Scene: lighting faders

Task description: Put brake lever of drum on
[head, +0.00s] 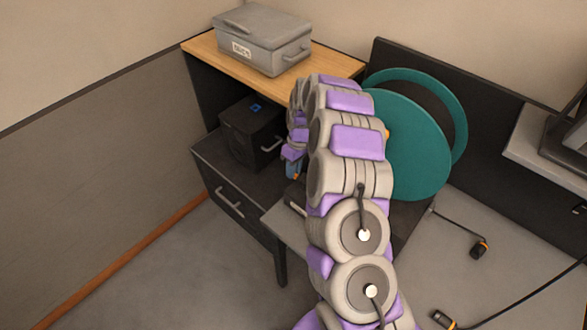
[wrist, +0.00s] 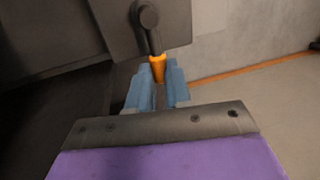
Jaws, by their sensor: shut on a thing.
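The drum (head: 412,150) has large teal discs and stands right of my arm in the head view, partly hidden by it. In the wrist view the brake lever (wrist: 150,32) is a dark arm with a round pivot on a grey plate (wrist: 120,30). Its orange end (wrist: 158,66) points down toward me. My gripper (wrist: 158,76) has blue fingers, shut on that orange end. In the head view my gripper (head: 294,168) is small and partly hidden behind my arm, and the lever is hidden there.
A grey lidded case (head: 262,40) stands on the wooden shelf top (head: 205,45). A black box (head: 250,135) sits on the dark drawer unit (head: 225,190) below. Floor is open at the lower left.

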